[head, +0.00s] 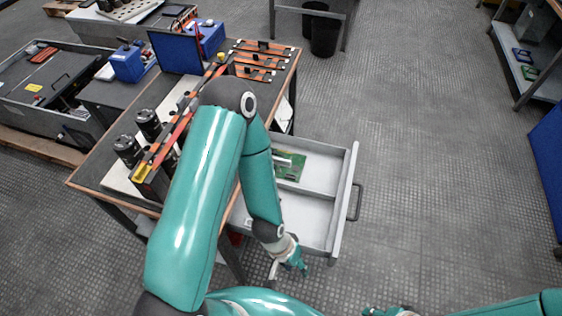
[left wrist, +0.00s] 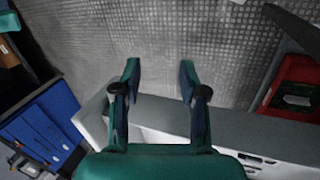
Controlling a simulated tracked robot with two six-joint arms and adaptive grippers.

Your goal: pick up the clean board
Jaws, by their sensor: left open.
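A green circuit board (head: 290,167) lies in the far compartment of the open grey drawer (head: 345,205); my arm partly covers it, and I cannot tell how clean it is. My left gripper (head: 290,270) is by the drawer's near wall, well short of the board, and its height there is unclear. In the left wrist view its two fingers (left wrist: 158,82) are spread with nothing between them. The board does not show in that view. At the bottom edge of the head view my right gripper (head: 388,312) is cut off, so its jaws cannot be read.
The workbench (head: 115,165) above the drawer carries black capacitors (head: 127,150), orange-and-black bars (head: 262,60) and a blue box (head: 205,40). A drawer handle (head: 355,202) sticks out at right. A red thing (left wrist: 295,82) shows in the left wrist view. Floor right of the drawer is clear.

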